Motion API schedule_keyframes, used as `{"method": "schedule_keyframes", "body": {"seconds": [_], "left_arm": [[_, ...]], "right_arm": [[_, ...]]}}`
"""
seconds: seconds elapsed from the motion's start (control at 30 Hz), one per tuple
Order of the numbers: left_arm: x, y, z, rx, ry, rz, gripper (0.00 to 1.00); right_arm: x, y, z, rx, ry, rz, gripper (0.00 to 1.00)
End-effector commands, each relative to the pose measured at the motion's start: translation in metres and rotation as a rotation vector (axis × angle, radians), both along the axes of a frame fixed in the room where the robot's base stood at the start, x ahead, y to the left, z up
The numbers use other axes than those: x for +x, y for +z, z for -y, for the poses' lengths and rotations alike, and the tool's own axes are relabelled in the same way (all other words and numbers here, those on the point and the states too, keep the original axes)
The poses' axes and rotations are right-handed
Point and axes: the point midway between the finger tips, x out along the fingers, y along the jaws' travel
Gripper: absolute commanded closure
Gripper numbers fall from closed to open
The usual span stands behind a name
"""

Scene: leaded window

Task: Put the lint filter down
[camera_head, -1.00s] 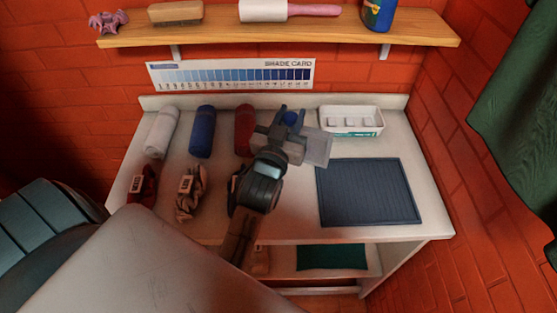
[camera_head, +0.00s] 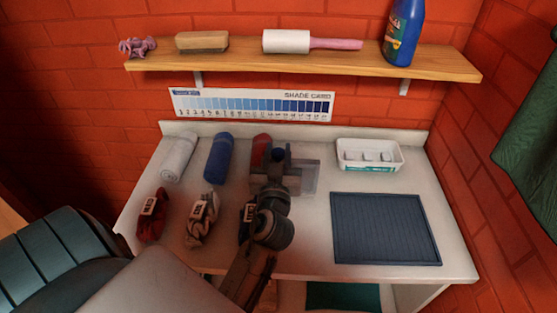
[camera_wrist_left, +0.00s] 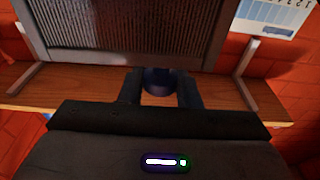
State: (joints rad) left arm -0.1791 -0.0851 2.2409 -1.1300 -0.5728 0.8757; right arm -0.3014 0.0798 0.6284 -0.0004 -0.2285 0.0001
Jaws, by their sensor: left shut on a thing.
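My left gripper (camera_head: 277,156) is shut on the lint filter (camera_head: 308,178), a pale grey flat panel. In the head view the filter shows to the right of the gripper, above the worktop, and the gripper and arm hide part of it. In the left wrist view the filter (camera_wrist_left: 120,32) is a grey frame around ribbed mesh. There the fingers (camera_wrist_left: 160,88) close around a dark blue knob at its edge. A dark blue ribbed mat (camera_head: 386,229) lies bare on the worktop, right of the gripper. My right gripper is not in view.
A white tray (camera_head: 369,154) sits behind the mat.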

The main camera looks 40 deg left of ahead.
Motion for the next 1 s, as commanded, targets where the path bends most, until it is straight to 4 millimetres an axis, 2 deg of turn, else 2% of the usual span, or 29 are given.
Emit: {"method": "schedule_keyframes", "body": {"seconds": [0.03,0.13,0.5,0.53,0.63,1.0], "left_arm": [[0.000,-0.009,0.000,0.001,0.000,-0.003,1.00],[0.000,-0.016,0.000,0.002,-0.002,-0.001,1.00],[0.000,-0.020,0.000,0.000,-0.001,0.001,1.00],[0.000,-0.020,0.000,0.000,-0.001,0.000,0.68],[0.000,-0.019,0.000,0.000,-0.001,0.000,0.49],[0.000,-0.016,0.000,0.000,-0.001,0.000,0.48]], "right_arm": [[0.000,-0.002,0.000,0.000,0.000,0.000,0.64],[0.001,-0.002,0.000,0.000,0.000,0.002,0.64],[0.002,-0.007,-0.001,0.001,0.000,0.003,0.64],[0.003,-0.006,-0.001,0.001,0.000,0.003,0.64],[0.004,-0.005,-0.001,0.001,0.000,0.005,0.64],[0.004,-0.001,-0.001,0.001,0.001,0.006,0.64]]}}
